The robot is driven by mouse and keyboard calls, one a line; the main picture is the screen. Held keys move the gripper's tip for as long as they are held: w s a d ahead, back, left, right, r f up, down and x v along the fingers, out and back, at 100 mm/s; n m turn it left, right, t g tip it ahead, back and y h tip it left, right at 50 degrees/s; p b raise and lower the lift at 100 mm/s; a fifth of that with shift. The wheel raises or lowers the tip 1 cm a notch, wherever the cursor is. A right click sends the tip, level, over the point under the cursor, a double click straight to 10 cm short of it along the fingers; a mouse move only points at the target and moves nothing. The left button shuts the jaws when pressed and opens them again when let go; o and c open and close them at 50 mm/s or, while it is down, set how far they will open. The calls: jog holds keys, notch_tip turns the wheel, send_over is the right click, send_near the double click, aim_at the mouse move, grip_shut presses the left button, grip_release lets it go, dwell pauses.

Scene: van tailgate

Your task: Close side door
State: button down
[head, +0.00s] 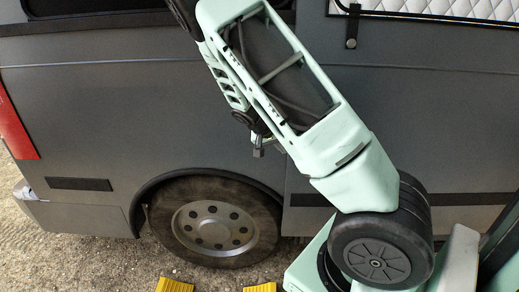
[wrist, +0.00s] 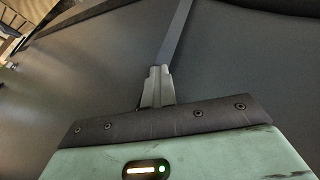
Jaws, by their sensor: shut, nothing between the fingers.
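The dark grey side of a van (head: 110,110) fills the head view. A vertical seam runs down beside the wheel, and a grey panel (head: 440,130) lies right of it, partly behind my arm. I cannot tell for sure whether this panel is the side door, or how far it stands open. A black bracket-like fitting (head: 351,25) is at its upper part. In the wrist view my gripper (wrist: 158,72) is shut and empty, in front of a dark grey surface (wrist: 240,70). A lighter strip runs upward from the fingertips; contact is unclear.
A rear wheel (head: 214,222) sits low on the van, with a red lamp (head: 14,125) at far left. White quilted material (head: 450,8) shows at upper right. Two yellow blocks (head: 175,285) lie at the bottom edge. Gravelly ground (head: 70,262) is bare at lower left.

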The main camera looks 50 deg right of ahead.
jog(key=s+d, duration=0.5)
jog(key=s, duration=0.1)
jog(key=shift+s+b, duration=0.15)
jog(key=shift+b, duration=0.2)
jog(key=shift+s+d, duration=0.1)
jog(key=shift+d, duration=0.05)
